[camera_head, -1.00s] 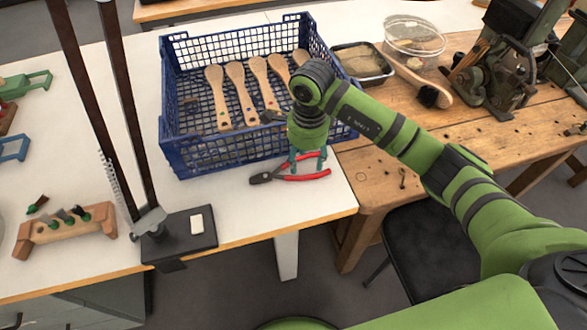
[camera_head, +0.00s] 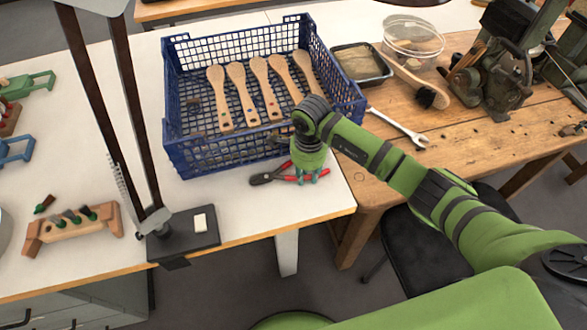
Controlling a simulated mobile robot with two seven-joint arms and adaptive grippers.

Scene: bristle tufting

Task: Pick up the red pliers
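The red pliers (camera_head: 264,179) lie on the white table, in front of the blue crate. Their dark jaws point left, and part of the red handles shows beside my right gripper (camera_head: 312,179). My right gripper points down over the handles, its fingers low at the table. The gripper hides the handle ends, and I cannot tell whether its fingers are shut on them. My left gripper is not in view.
The blue mesh crate (camera_head: 187,161) with several wooden brush bodies stands just behind. A dark stand (camera_head: 183,240) is to the left, near a wooden block with bristle tufts (camera_head: 72,228). A wrench (camera_head: 399,127) and clear tub (camera_head: 414,45) are on the wooden bench.

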